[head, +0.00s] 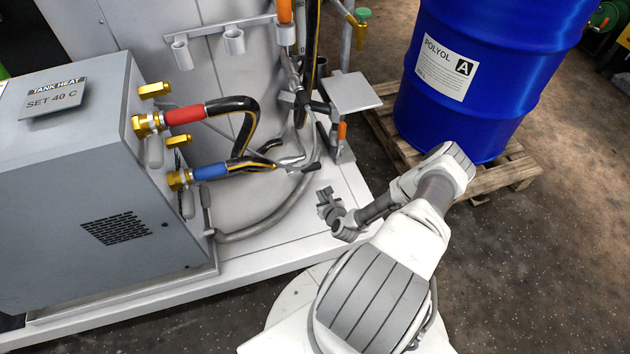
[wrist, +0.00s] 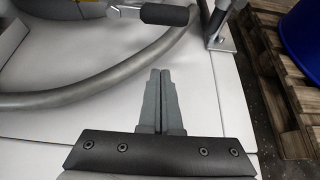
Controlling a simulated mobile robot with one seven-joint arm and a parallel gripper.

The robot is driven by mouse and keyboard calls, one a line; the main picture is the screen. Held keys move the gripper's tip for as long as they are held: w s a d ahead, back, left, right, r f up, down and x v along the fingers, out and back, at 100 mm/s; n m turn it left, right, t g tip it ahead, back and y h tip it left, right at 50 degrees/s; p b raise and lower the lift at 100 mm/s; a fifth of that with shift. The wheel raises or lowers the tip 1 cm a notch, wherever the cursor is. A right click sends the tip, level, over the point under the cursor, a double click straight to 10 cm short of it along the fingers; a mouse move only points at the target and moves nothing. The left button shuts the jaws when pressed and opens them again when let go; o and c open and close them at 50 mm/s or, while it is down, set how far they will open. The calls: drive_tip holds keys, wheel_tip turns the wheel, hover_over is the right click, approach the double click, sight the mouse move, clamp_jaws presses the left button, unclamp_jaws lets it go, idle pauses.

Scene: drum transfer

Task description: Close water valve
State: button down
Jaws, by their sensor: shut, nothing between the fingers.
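No valve is labelled as the water valve. The heater box marked TANK HEAT (head: 75,180) has brass fittings with a red-sleeved hose (head: 185,115) and a blue-sleeved hose (head: 210,171). Yellow handles (head: 155,90) sit by these fittings. A metal lever with a black grip (head: 311,168) stands by the pipework; a black-gripped lever (wrist: 165,14) shows at the top of the wrist view. My gripper (head: 326,198) is shut and empty, over the white platform, in front of and apart from the lever. Its fingers also show in the wrist view (wrist: 160,80).
A blue polyol drum (head: 480,70) stands on a wooden pallet (head: 510,170) at the right. A grey hose (head: 270,228) curves across the white platform (head: 260,255). A small grey plate (head: 350,92) stands behind the lever. A green-knobbed tap (head: 362,14) is at the top.

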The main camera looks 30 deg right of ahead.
sight(305, 169)
drive_tip(key=b+x, duration=0.4)
drive_tip(key=x, duration=0.5)
drive_tip(key=shift+w+f, duration=0.2)
drive_tip(key=shift+f, duration=0.1)
drive_tip(key=shift+w+d+r, duration=0.1)
drive_tip(key=shift+w+r, duration=0.15)
drive_tip(key=shift+r, duration=0.8)
drive_tip(key=shift+w+d+r, duration=0.1)
drive_tip(key=shift+w+r, duration=0.15)
drive_tip(key=shift+r, duration=0.8)
drive_tip(key=shift+r, duration=0.1)
drive_tip(key=shift+r+n+h+p, duration=0.2)
drive_tip(key=shift+n+h+p, duration=0.15)
drive_tip(key=shift+n+h, duration=0.15)
